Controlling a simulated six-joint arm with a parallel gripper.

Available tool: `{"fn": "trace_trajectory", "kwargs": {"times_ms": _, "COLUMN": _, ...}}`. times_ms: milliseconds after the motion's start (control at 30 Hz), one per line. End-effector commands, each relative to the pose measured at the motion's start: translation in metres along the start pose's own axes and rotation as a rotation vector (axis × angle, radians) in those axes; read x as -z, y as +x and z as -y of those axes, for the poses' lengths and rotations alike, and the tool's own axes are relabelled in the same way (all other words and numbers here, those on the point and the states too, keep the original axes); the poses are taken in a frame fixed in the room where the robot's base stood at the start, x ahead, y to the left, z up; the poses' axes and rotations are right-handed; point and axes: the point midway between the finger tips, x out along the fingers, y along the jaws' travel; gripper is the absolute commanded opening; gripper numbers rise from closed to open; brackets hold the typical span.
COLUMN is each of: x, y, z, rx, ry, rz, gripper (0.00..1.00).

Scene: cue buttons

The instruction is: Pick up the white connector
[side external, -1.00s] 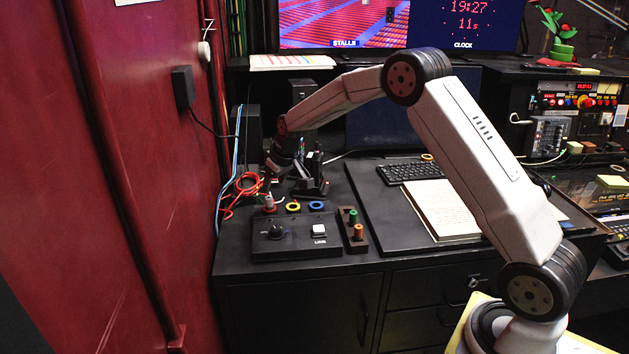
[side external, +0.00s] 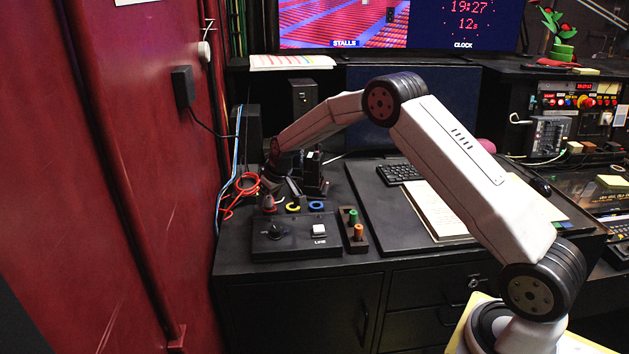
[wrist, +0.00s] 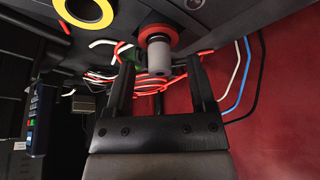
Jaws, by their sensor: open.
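The white connector (side external: 269,201) stands at the back left of the black control box, in the red ring socket. In the wrist view the connector (wrist: 159,57) looks light grey and sticks out from the red ring (wrist: 170,35). My gripper (side external: 281,190) is just behind and above it, low over the desk. In the wrist view the fingers of my gripper (wrist: 160,66) are spread, one on each side of the connector's end. Gaps show on both sides, and I see no contact there.
A yellow ring (side external: 293,206) and a blue ring (side external: 316,206) sit right of the connector. The control box (side external: 297,241) has a knob and a white button. A rack holds green (side external: 352,216) and orange (side external: 359,231) plugs. Loose red cables (side external: 241,186) and the red wall lie left.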

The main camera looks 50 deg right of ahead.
Motion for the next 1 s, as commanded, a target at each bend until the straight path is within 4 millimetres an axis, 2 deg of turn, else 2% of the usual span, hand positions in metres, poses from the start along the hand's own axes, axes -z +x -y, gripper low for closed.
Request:
{"fn": "trace_trajectory", "kwargs": {"times_ms": 200, "x": 0.0, "y": 0.01, "z": 0.0002, "rx": 0.0, "ry": 0.0, "rz": 0.0, "gripper": 0.71}}
{"fn": "trace_trajectory", "kwargs": {"times_ms": 667, "x": 0.0, "y": 0.0098, "z": 0.0002, "rx": 0.0, "ry": 0.0, "rz": 0.0, "gripper": 0.71}}
{"fn": "trace_trajectory", "kwargs": {"times_ms": 700, "x": 0.0, "y": 0.0098, "z": 0.0002, "rx": 0.0, "ry": 0.0, "rz": 0.0, "gripper": 0.68}}
{"fn": "trace_trajectory", "kwargs": {"times_ms": 733, "x": 0.0, "y": 0.0098, "z": 0.0002, "rx": 0.0, "ry": 0.0, "rz": 0.0, "gripper": 0.58}}
{"fn": "trace_trajectory", "kwargs": {"times_ms": 900, "x": 0.0, "y": 0.0098, "z": 0.0002, "rx": 0.0, "ry": 0.0, "rz": 0.0, "gripper": 0.04}}
{"fn": "trace_trajectory", "kwargs": {"times_ms": 933, "x": 0.0, "y": 0.0098, "z": 0.0002, "rx": 0.0, "ry": 0.0, "rz": 0.0, "gripper": 0.0}}
{"fn": "trace_trajectory", "kwargs": {"times_ms": 1000, "x": 0.0, "y": 0.0098, "z": 0.0002, "rx": 0.0, "ry": 0.0, "rz": 0.0, "gripper": 0.0}}
